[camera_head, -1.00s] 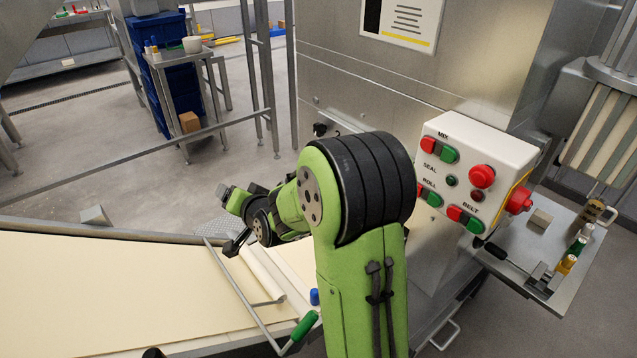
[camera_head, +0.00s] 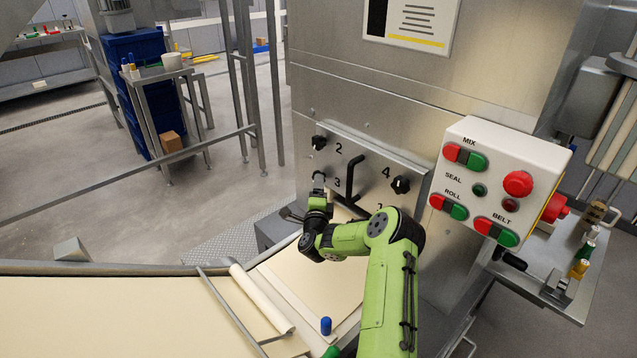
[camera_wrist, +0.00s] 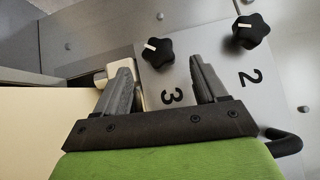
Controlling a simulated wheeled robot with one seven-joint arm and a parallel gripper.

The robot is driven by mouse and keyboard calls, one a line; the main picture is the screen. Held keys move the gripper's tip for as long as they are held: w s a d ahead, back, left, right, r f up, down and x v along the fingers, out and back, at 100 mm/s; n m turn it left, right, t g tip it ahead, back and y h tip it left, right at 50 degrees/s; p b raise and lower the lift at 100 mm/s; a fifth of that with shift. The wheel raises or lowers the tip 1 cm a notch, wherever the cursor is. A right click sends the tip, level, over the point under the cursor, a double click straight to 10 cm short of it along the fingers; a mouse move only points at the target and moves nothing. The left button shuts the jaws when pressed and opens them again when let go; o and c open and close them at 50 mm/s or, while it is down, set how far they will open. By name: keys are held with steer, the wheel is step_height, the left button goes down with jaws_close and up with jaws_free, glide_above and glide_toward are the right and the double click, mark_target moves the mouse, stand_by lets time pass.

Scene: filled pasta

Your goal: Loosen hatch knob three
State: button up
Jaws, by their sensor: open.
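Hatch knob three (camera_wrist: 155,52) is a black lobed knob with a white mark. In the wrist view it sits on the metal hatch plate beside the printed 3. My gripper (camera_wrist: 163,74) is open and empty, its fingers pointing at the plate. The knob shows between and just beyond the fingertips, with no contact visible. In the head view my gripper (camera_head: 318,192) is at the left edge of the hatch plate (camera_head: 370,165), by the 3, and I cannot clearly make out knob three there.
Knob two (camera_head: 319,142) is just above, and it also shows in the wrist view (camera_wrist: 251,31). Knob four (camera_head: 401,185) is at the right. A black bar handle (camera_head: 352,185) stands between. The button box (camera_head: 495,185) is right of my arm; a dough table (camera_head: 110,310) lies left.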

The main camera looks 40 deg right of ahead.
steer(key=x, duration=0.5)
steer(key=shift+f+b, duration=0.1)
steer(key=shift+b, duration=0.25)
steer(key=c, duration=1)
steer(key=shift+r+n+g+y+p, duration=0.2)
steer(key=shift+n+g+y+p, duration=0.6)
steer(key=shift+p, duration=2.35)
steer(key=shift+r+n+g+y+p, duration=0.2)
steer(key=shift+n+g+y+p, duration=0.6)
steer(key=shift+p, duration=2.35)
steer(key=shift+c, duration=0.2)
steer(key=shift+n+h, duration=0.3)
steer(key=shift+n, duration=0.1)
